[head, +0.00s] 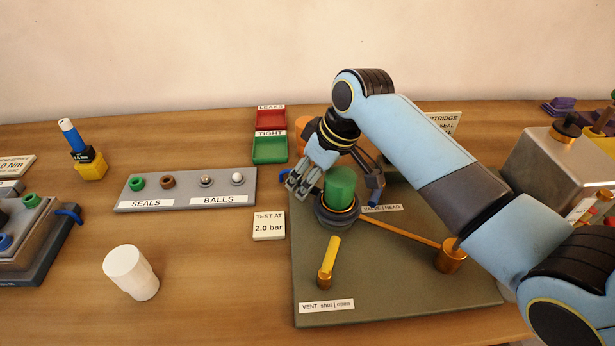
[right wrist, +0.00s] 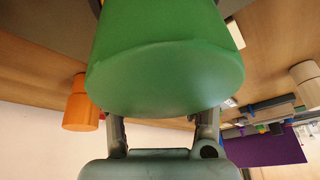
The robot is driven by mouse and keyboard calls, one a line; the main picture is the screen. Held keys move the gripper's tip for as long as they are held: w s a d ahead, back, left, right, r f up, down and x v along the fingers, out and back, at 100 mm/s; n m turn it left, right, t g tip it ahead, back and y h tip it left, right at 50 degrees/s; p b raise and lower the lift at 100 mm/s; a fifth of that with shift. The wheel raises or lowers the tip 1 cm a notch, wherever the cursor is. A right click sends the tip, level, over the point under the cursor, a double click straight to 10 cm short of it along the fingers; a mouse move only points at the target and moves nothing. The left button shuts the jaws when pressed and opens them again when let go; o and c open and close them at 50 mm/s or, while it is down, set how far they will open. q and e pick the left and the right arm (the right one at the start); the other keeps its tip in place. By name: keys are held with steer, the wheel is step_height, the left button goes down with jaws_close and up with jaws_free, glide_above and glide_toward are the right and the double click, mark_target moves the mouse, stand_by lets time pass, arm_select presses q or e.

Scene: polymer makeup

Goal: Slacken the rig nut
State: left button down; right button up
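The test rig (head: 420,290) is a grey-green plate on the right side of the table. A green cylinder (head: 340,187) stands upright on it in a dark grey round collar (head: 325,216) with a thin gold ring. I cannot tell which of these parts is the rig nut. My right gripper (head: 338,186) reaches in from behind, its fingers spread to either side of the cylinder. In the right wrist view the green cylinder (right wrist: 165,65) fills the middle and hides the fingertips, so contact is unclear. My left gripper is out of view.
A yellow vent lever (head: 328,262) and an orange rod with a brass knob (head: 451,256) are near the collar. A seals and balls tray (head: 155,201), a white cup (head: 131,272) and red and green bins (head: 270,150) lie left. A grey block (head: 555,165) stands right.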

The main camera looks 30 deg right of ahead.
steer(key=shift+c, duration=0.3)
jaws_close()
stand_by(0.3)
